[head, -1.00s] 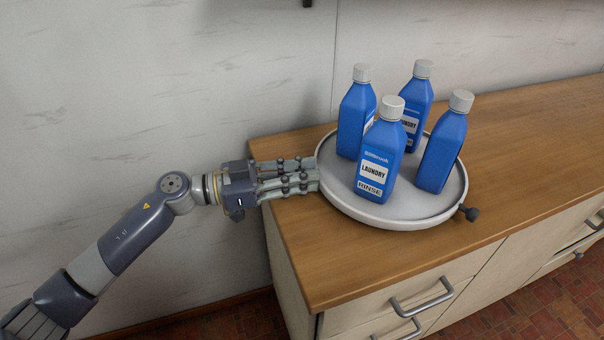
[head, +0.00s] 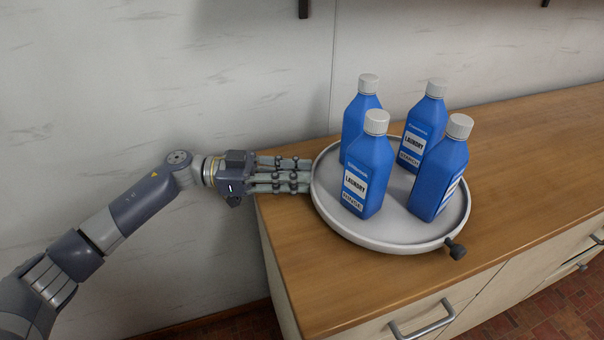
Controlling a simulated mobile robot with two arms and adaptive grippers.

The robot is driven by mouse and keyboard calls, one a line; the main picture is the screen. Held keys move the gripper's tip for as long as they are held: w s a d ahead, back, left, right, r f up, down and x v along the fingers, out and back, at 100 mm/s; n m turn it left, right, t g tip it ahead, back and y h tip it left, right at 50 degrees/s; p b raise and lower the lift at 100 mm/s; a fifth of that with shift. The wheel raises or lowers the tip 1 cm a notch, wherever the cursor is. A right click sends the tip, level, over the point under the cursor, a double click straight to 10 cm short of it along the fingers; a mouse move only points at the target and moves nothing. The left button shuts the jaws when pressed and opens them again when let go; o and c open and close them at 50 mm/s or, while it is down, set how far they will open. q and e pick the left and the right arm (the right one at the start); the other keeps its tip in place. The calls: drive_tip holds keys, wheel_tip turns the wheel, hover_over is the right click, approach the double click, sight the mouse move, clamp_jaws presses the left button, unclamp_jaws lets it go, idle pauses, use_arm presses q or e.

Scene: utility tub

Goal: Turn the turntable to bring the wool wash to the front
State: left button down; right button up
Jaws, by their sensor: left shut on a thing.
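The turntable (head: 385,236) is a round pale grey tray with a raised rim, on the wooden counter. Four-sided blue bottles with pale caps stand upright on it: a front-left bottle (head: 371,165), a right bottle (head: 438,180), a back-right bottle (head: 424,120) and a back-left bottle (head: 358,112). The front-left and back-right labels read "LAUNDRY"; their lower words are hard to read. The right label shows only edge-on and the back-left one is hidden, so I cannot tell which is the wool wash. My left gripper (head: 309,178) is shut on the turntable's left rim. My right gripper is out of view.
A dark knob (head: 456,250) sticks out from the turntable's front-right rim. The wooden counter (head: 535,150) is clear to the right. Its front edge lies close in front of the tray, above drawers with a metal handle (head: 424,321). A marbled wall (head: 120,90) stands behind.

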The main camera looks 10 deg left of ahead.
use_arm(q)
drive_tip(key=c, duration=1.4)
unclamp_jaws()
drive_tip(key=shift+c, duration=0.2)
drive_tip(key=shift+r, duration=0.1)
wheel_tip(320, 180, up, 10)
drive_tip(key=shift+f, duration=0.1)
